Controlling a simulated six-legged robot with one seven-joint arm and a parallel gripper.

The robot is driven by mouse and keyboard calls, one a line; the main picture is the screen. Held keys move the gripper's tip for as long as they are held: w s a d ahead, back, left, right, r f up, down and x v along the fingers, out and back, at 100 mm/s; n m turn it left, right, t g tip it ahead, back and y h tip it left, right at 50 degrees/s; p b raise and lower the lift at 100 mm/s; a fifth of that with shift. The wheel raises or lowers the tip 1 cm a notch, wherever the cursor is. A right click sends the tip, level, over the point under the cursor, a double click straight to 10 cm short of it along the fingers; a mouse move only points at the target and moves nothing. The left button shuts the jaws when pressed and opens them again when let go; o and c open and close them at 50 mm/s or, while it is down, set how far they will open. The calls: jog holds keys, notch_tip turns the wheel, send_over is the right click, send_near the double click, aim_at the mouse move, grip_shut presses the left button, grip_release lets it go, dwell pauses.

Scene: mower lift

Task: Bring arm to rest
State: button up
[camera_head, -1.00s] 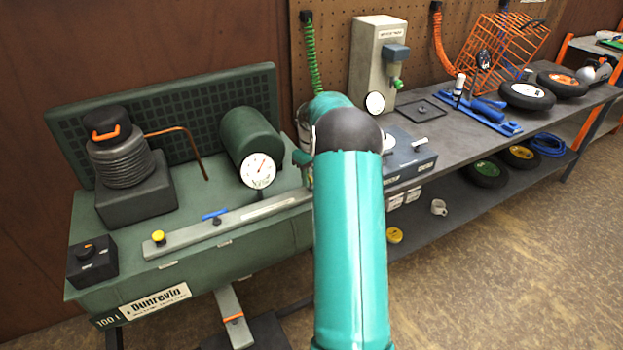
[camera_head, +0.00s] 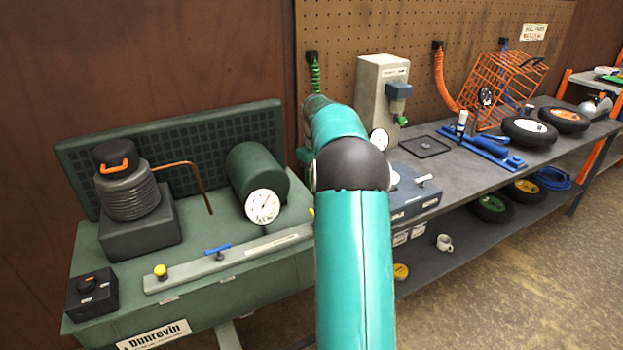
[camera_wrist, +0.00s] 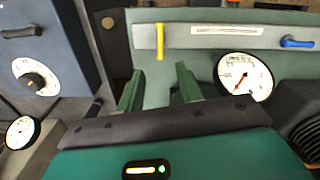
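My gripper (camera_wrist: 158,92) shows in the wrist view with two green fingers standing apart, and nothing is between them. It hangs above the green compressor bench, close to a yellow lever (camera_wrist: 160,42) on a pale rail. In the head view my teal arm rises through the middle and hides the gripper. The green compressor bench (camera_head: 225,290) stands to the left, with a white dial gauge (camera_head: 263,206) on its green cylinder. The gauge also shows in the wrist view (camera_wrist: 244,76), right of the fingers. A blue lever (camera_head: 218,249) sits on the rail.
A grey workbench (camera_head: 465,170) runs right, carrying a grey dispenser (camera_head: 382,95), a blue-grey box (camera_head: 412,195), a blue tool (camera_head: 490,150), an orange wire basket (camera_head: 500,85) and wheels (camera_head: 530,130). A mug (camera_head: 444,242) sits on its lower shelf. Floor is open at the lower right.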

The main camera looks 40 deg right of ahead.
jog(key=s+a+r+t, duration=0.15)
jog(key=a+r, duration=0.25)
jog(key=a, duration=0.5)
jog(key=s+a+r+h, duration=0.15)
jog(key=a+r, duration=0.25)
jog(key=a, duration=0.4)
jog(key=s+a+r+t, duration=0.15)
jog(key=a+r, duration=0.25)
jog(key=a, duration=0.5)
jog(key=s+a+f+n+t+y, duration=0.1)
jog(key=s+a+f, duration=0.3)
jog(key=s+a, duration=1.3)
jog(key=shift+s+a+t, duration=0.2)
jog(key=shift+s+t, duration=0.45)
jog(key=shift+t, duration=0.15)
jog(key=shift+d+f+y, duration=0.1)
jog(key=shift+d+y, duration=0.05)
jog(key=shift+y, duration=0.1)
